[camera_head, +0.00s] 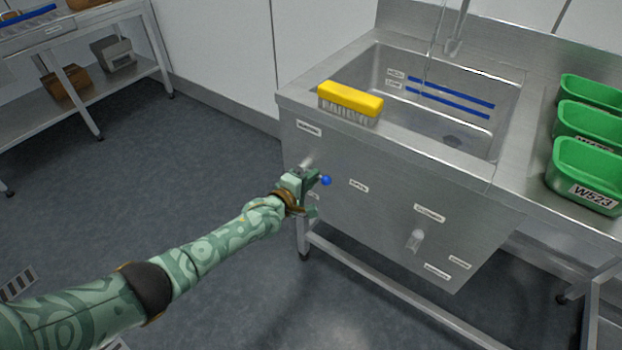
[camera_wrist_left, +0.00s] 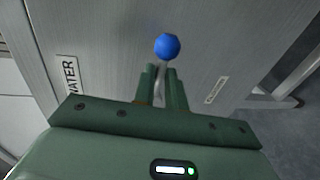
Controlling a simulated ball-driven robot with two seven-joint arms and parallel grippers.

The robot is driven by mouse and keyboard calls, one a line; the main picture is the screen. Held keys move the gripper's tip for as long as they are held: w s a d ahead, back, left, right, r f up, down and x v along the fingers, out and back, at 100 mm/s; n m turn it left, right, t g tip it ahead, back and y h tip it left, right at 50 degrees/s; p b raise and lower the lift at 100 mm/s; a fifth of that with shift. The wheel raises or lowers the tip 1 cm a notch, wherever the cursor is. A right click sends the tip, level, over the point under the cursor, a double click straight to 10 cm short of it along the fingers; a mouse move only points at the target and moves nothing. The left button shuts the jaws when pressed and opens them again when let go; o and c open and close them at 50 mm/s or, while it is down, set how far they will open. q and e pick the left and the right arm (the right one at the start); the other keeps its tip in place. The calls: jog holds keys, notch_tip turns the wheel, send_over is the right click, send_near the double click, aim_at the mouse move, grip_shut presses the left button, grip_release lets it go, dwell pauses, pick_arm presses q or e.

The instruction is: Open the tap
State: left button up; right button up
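The tap lever is a thin metal rod with a blue ball (camera_head: 326,180) at its end, on the front panel of the steel sink (camera_head: 375,165). The blue ball also shows in the left wrist view (camera_wrist_left: 168,46), just beyond the fingertips. My left gripper (camera_head: 314,188) is at the lever. In the left wrist view its two fingers (camera_wrist_left: 162,84) are close together, with the rod (camera_wrist_left: 160,80) between them. A label reading WATER (camera_wrist_left: 71,78) is on the panel. The spout (camera_head: 453,45) hangs over the basin. My right gripper is not in view.
A yellow brush (camera_head: 350,99) lies on the sink's front rim. Several green bins (camera_head: 583,168) stand on the right. A second, pale handle (camera_head: 415,241) is lower on the panel. A shelf table (camera_head: 75,30) stands at the far left; the floor between is clear.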

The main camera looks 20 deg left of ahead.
pick_arm(q)
jog(key=o, duration=0.3)
